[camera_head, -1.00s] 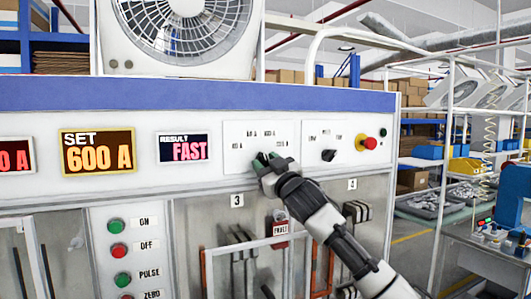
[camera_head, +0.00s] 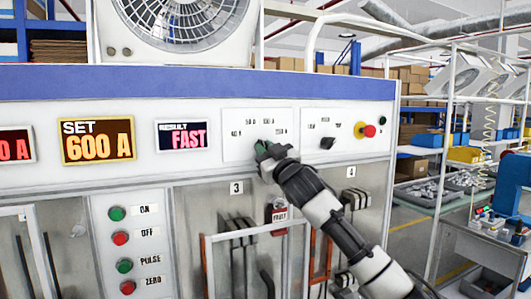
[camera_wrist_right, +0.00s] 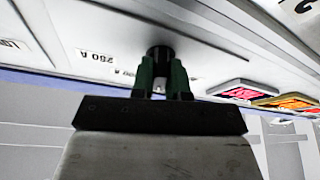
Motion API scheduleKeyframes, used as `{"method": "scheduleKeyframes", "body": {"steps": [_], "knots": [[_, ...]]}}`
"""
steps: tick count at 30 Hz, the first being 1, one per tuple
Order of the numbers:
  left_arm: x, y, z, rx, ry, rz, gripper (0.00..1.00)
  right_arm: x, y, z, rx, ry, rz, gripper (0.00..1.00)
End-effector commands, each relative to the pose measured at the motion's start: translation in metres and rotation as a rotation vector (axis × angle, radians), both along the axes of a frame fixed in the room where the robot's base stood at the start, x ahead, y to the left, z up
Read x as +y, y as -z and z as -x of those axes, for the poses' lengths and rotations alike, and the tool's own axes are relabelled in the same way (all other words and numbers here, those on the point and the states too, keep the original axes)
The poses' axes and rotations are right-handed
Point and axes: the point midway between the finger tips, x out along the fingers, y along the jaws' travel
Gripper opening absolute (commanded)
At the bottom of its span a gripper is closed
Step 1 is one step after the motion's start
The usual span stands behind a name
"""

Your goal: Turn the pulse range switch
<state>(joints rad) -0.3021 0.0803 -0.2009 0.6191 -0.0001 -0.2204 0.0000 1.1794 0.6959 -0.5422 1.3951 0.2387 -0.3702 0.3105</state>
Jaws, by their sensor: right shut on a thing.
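The pulse range switch is a dark round knob (camera_wrist_right: 160,51) on a white panel plate (camera_head: 236,150) with current labels around its upper side. In the head view my gripper covers the knob. My right gripper (camera_head: 262,150) is at the plate's lower middle, its green fingers against the panel. In the right wrist view the two green fingers (camera_wrist_right: 161,80) are shut on the knob, one on each side. A "250 A" label (camera_wrist_right: 97,57) shows beside it. The knob's pointer direction is hidden. My left gripper is not in view.
The SET display (camera_head: 97,141) reads 600 A and the result display (camera_head: 184,135) reads FAST. A smaller black knob (camera_head: 327,143) and a red button on yellow (camera_head: 368,131) sit to the right. Below are labelled push buttons (camera_head: 120,238) and a handle frame (camera_head: 250,233).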

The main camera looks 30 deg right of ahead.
Motion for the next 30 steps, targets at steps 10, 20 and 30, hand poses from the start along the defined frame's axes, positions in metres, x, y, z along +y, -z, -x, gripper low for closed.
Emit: {"method": "scheduleKeyframes", "body": {"steps": [10,20,30], "knots": [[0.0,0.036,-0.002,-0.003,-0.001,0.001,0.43,0.003,0.006,0.0,-0.014,-0.006,-0.21,0.0],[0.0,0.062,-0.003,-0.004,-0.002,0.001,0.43,0.003,0.003,0.0,-0.027,-0.004,-0.466,0.0],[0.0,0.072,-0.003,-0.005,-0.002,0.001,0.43,0.003,0.0,0.0,-0.037,-0.001,-0.633,0.0]]}}
